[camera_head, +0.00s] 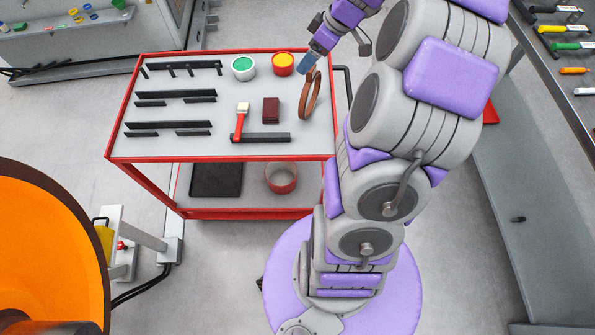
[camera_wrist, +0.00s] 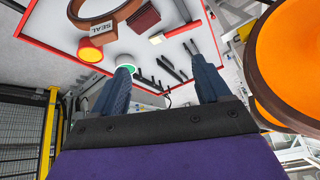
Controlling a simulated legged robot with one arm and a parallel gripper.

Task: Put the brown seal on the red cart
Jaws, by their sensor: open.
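The brown seal (camera_head: 303,98) is a ring at the right end of the red cart's (camera_head: 228,156) grey top. It looks steeply tilted or on edge; whether it rests on the top is hard to tell. In the wrist view the seal (camera_wrist: 103,27) is at the upper left, with a block marked SEAL on its rim. My gripper (camera_head: 306,65) is at the cart's upper right corner, by the seal's upper end. In the wrist view my gripper's (camera_wrist: 163,78) two blue fingers are spread apart, with the seal outside them and nothing held between.
The cart top also bears a green-filled pot (camera_head: 243,68), a yellow-filled red pot (camera_head: 283,64), a dark red block (camera_head: 271,110), a brush (camera_head: 240,122) and several black bars. An orange wheel (camera_head: 45,245) stands left, a tool bench (camera_head: 560,75) right.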

